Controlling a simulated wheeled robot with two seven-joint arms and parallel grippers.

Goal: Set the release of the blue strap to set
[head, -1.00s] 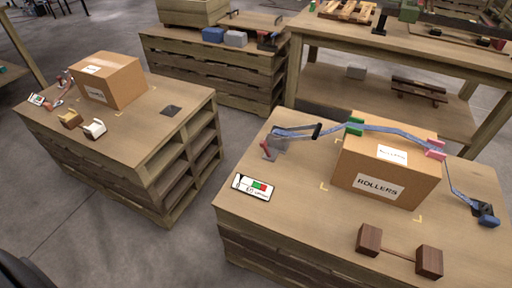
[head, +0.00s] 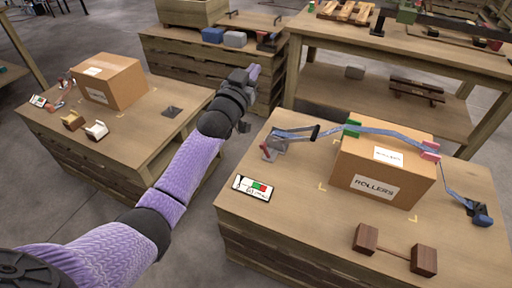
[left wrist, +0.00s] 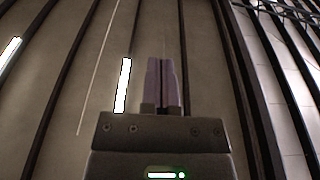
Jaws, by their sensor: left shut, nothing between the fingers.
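The blue strap (head: 385,131) runs over a cardboard box marked ROLLERS (head: 384,170) on the right-hand crate table. It passes through a green corner guard (head: 352,129) and a pink one (head: 430,150). At its left end is a ratchet with a dark handle (head: 315,132) and a small red part, which may be the release (head: 268,151). My left gripper (head: 254,71) is raised between the tables, apart from the strap. In the left wrist view its fingers (left wrist: 162,84) are together and empty, pointing up toward the ceiling. My right gripper is not in view.
A card with green and red marks (head: 256,188) lies left of the box. A dark wooden block piece (head: 395,249) lies at the table's front. Another box (head: 108,80) stands on the left table. A floor gap separates the tables.

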